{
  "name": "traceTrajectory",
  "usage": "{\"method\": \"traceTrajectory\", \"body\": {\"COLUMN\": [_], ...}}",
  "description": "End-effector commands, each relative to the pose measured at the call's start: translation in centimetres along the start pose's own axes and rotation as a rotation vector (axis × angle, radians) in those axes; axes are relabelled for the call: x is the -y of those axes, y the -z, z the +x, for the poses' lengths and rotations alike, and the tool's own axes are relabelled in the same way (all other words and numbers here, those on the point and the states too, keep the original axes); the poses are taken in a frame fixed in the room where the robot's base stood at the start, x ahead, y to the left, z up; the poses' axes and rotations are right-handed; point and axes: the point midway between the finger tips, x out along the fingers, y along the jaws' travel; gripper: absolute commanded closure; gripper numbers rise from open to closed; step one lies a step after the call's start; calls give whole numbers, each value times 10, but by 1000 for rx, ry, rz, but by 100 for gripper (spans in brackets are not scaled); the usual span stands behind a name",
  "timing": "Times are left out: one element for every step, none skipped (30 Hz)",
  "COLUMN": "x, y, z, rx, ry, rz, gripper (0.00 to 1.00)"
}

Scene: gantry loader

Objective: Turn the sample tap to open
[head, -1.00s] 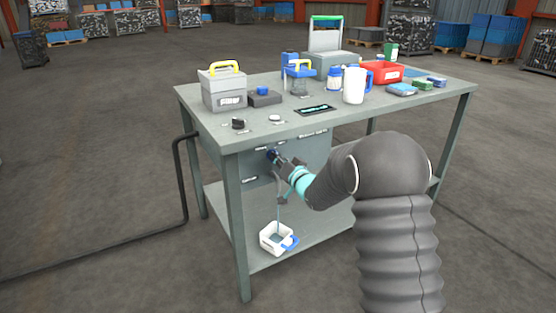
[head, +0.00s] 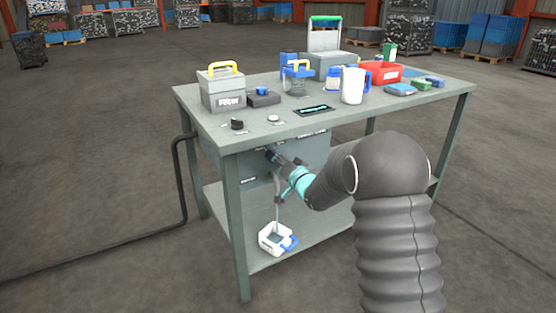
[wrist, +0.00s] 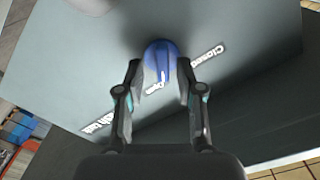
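The sample tap is a round blue knob (wrist: 161,58) with a ridge pointing down in the wrist view, towards the "Open" label (wrist: 155,88). The "Closed" label (wrist: 207,54) is to its right. My gripper (wrist: 160,66) has one finger on each side of the knob, and the fingers appear to be against its sides. In the head view my gripper (head: 271,153) is at the grey front panel (head: 257,170) under the table top and mostly hides the tap. A white container with a blue part (head: 268,245) stands on the lower shelf below.
The table top (head: 345,121) holds a filter box (head: 222,98), a white jug (head: 353,86), a red bin (head: 386,72) and small bottles. A black hose (head: 181,185) runs down at the left. The floor in front is clear.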

Motion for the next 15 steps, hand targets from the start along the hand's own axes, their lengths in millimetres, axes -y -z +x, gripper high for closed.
{"method": "traceTrajectory", "body": {"x": [1, 1, 2, 2, 2, 2, 2, 2, 2, 2, 2, 1, 1, 1, 1], "y": [-1, -1, -2, -2, -2, -2, -2, -2, -2, -2, -2, -2, -2, -1, -1], "z": [0, 0, 0, 1, 1, 1, 0, 0, -2, -4, -7, -11, -15, -20, -27], "rx": [1, 2, 3, 3, 3, 3, 4, 4, 3, 3, 3, 4, 3, 4, 3], "ry": [1, 2, 2, 2, 3, 3, 3, 3, 3, 3, 2, 2, 2, 1, 1], "rz": [0, -1, -1, -1, -1, -1, -1, -1, -1, -1, -1, -1, -1, -1, -1], "gripper": [61, 61, 61, 61, 61, 61, 61, 61, 61, 61, 61, 61, 61, 61, 61]}}
